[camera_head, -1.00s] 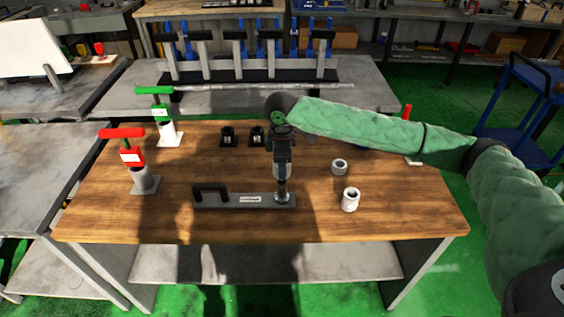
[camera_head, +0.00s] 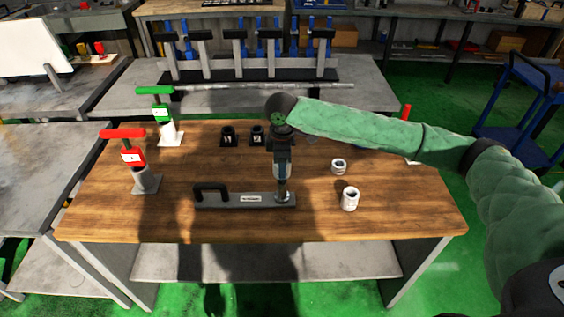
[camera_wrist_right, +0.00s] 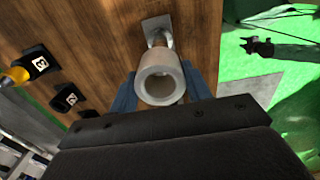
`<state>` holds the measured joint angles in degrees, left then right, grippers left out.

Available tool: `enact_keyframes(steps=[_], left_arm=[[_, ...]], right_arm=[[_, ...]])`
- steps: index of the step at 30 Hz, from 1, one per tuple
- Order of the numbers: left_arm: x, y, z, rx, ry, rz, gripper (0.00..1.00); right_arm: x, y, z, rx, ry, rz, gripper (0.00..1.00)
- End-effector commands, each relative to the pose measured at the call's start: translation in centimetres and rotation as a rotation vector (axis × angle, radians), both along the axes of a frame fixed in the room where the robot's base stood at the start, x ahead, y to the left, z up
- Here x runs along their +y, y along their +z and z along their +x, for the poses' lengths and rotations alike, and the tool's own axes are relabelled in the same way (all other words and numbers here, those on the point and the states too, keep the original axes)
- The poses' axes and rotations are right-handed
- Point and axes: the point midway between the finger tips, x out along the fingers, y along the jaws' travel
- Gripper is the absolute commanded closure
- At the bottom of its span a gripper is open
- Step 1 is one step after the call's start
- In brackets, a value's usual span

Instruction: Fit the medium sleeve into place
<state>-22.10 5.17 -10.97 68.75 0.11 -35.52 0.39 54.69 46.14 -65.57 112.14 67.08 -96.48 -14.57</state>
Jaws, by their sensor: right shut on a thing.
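My right gripper (camera_head: 282,182) points down over the right end of a grey bar (camera_head: 232,202) with a black handle and a label. In the right wrist view my gripper (camera_wrist_right: 162,92) has blue fingers shut on a pale grey sleeve (camera_wrist_right: 152,90), with its open bore toward the camera. A post on a small square plate (camera_wrist_right: 155,24) shows beyond the sleeve; whether they touch cannot be told. Two other pale sleeves stand on the table at right, a shorter one (camera_head: 339,166) and a taller one (camera_head: 350,199). Which is the medium one is unclear. My left gripper is out of view.
A red-handled stand (camera_head: 146,181) and a green-handled stand (camera_head: 169,133) are at the left of the wooden table (camera_head: 330,225). Black numbered blocks (camera_head: 228,137) stand at the back. My right arm covers the back right. The front of the table is clear.

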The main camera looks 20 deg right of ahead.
Motion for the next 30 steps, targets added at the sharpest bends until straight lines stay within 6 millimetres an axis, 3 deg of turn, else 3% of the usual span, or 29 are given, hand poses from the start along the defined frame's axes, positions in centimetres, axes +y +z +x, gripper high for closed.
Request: enact_keyframes(steps=[30], left_arm=[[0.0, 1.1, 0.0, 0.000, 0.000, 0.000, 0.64]], right_arm=[[0.0, 0.1, 0.0, 0.000, 0.000, 0.000, 0.82]])
